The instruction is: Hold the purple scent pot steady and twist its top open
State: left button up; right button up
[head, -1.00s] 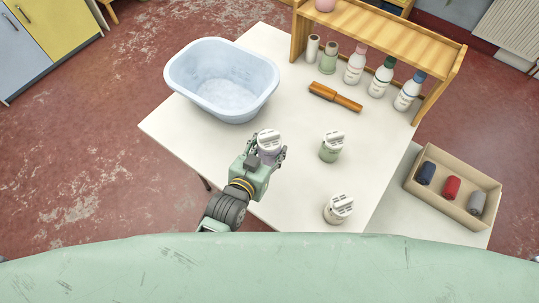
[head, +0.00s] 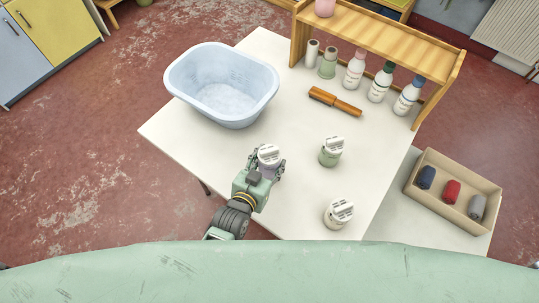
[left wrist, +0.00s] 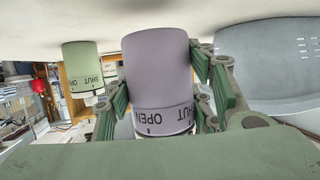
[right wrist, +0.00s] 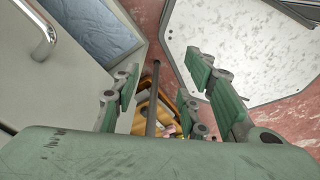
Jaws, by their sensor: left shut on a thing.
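The purple scent pot has a pale ribbed top (head: 269,155), seen from above in the head view. My left gripper (head: 266,171) is shut around the pot's purple body (left wrist: 158,65), with fingers on both sides. The left wrist view is upside down, so the pot's top end is low in the picture, with OPEN and part of another word on its collar. The pot's top end is partly hidden by the gripper. My right gripper (right wrist: 165,95) is open and empty, away from the table, and not in the head view.
A green pot (head: 331,152) and a cream pot (head: 338,213) stand to the right on the white table (head: 290,205). A blue tub (head: 221,112) is behind left.

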dwell(0.3)
pick_arm(q)
jog(key=shift+f, duration=1.25)
jog(key=shift+f, duration=0.2)
jog(key=o, duration=1)
jog(key=shift+r, duration=0.15)
jog(key=shift+r+p, duration=0.2)
jog(key=shift+p, duration=0.2)
jog(key=shift+c, duration=0.8)
jog(key=c, duration=1)
